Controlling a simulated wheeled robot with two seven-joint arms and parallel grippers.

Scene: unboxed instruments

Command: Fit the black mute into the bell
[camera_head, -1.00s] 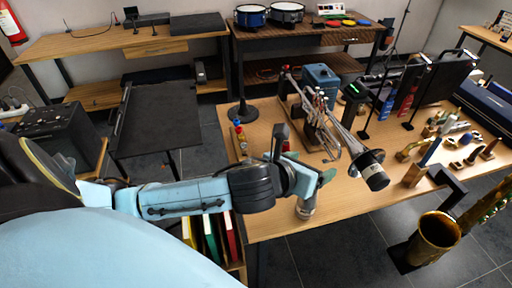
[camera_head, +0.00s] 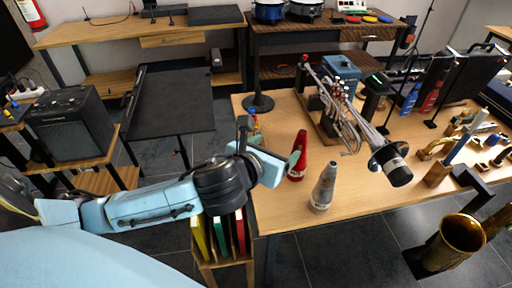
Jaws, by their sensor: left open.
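The black mute (camera_head: 396,173), with a white label band, sticks out of the bell end of the silver trumpet (camera_head: 349,119), pointing down toward the front right. Its inner end is hidden, so I cannot tell how deep it sits. The trumpet rests on a wooden stand on the table. My left gripper (camera_head: 272,160) is open and empty over the table's left edge, well left of the bell and apart from the mute. My right gripper is not in view.
A brass saxophone bell (camera_head: 458,240) stands at the front right. Small wooden pieces fill the table's right side.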

